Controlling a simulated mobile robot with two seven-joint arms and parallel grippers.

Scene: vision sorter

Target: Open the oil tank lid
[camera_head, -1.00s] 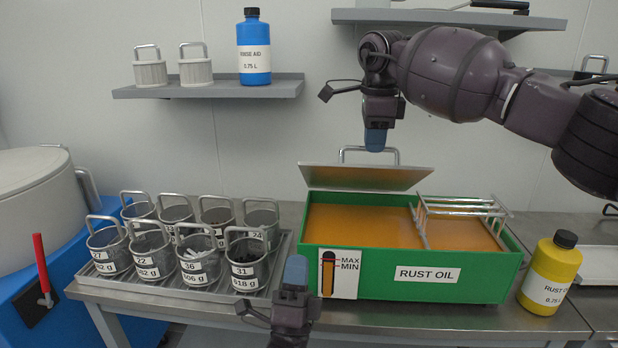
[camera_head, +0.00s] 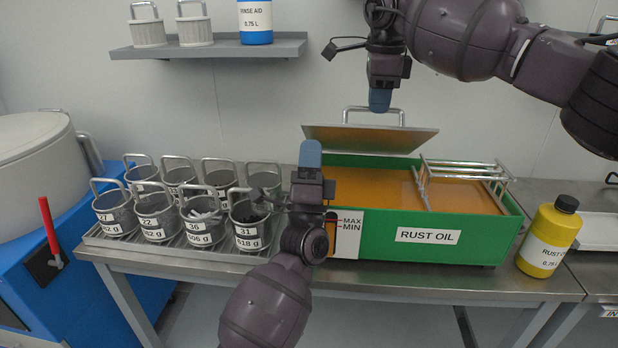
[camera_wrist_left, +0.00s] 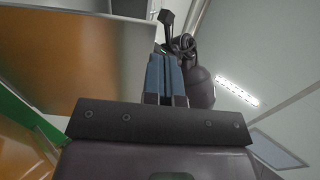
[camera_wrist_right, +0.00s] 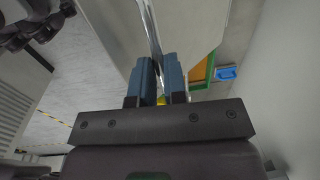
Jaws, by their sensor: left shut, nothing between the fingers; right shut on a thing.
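The green oil tank (camera_head: 380,243), labelled RUST OIL, stands on the steel table and holds orange oil. Its grey lid (camera_head: 368,139) is raised and tilted over the back left of the tank, leaving the oil surface uncovered. My right gripper (camera_head: 380,104) is shut on the lid's bar handle (camera_head: 404,117); in the right wrist view the handle (camera_wrist_right: 151,30) runs between the fingers. My left gripper (camera_head: 310,148) is shut and empty, pointing up in front of the tank's left end. It hides part of the tank and the level gauge. Its closed fingers show in the left wrist view (camera_wrist_left: 167,72).
A wire rack (camera_head: 460,167) sits over the tank's right part. A yellow bottle (camera_head: 548,240) stands right of the tank. Several labelled metal baskets (camera_head: 156,218) fill a tray at the left, close to my left arm. A shelf (camera_head: 215,50) hangs behind.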

